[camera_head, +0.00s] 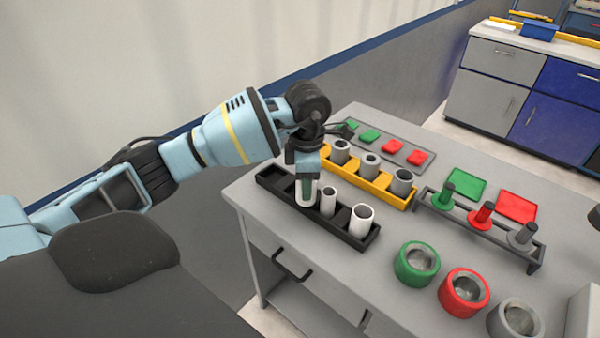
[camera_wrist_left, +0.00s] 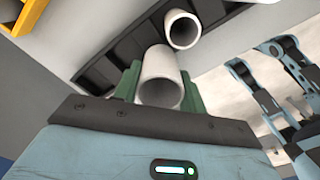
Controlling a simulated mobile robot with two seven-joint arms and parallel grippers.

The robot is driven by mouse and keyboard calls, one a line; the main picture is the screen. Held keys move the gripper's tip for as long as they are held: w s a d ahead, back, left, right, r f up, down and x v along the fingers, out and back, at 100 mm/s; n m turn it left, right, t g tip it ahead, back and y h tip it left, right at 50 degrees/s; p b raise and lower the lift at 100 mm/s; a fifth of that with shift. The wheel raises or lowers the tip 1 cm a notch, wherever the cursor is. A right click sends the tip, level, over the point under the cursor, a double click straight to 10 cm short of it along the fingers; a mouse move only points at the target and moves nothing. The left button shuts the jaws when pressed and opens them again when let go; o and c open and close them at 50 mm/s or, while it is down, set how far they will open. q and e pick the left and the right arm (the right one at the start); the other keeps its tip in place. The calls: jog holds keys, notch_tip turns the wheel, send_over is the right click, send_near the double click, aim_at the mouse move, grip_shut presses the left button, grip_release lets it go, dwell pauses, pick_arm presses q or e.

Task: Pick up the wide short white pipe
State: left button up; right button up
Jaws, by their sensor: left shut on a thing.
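My left gripper (camera_head: 306,186) points down over the black rack and is shut on a white pipe (camera_head: 306,197), its green fingers on both sides of the pipe. In the left wrist view the held pipe (camera_wrist_left: 160,80) shows its wide open end between the fingers (camera_wrist_left: 160,92). It stands upright at the rack (camera_head: 318,226); I cannot tell whether its lower end is still in the slot. A narrower white pipe (camera_head: 328,201) stands beside it, and another wide white pipe (camera_head: 362,220) stands at the rack's right end. My right gripper is not in view.
A yellow rack (camera_head: 372,188) with several grey pipes stands just behind. A grey rack (camera_head: 478,230) with green, red and grey pegs is to the right. Green (camera_head: 417,264), red (camera_head: 464,292) and grey (camera_head: 515,320) rings stand near the front. The rack's left end is empty.

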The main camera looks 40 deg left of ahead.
pick_arm(q)
jog(key=s+d+r, duration=0.1)
jog(key=s+d, duration=0.5)
jog(key=d, duration=0.3)
dwell(1.3)
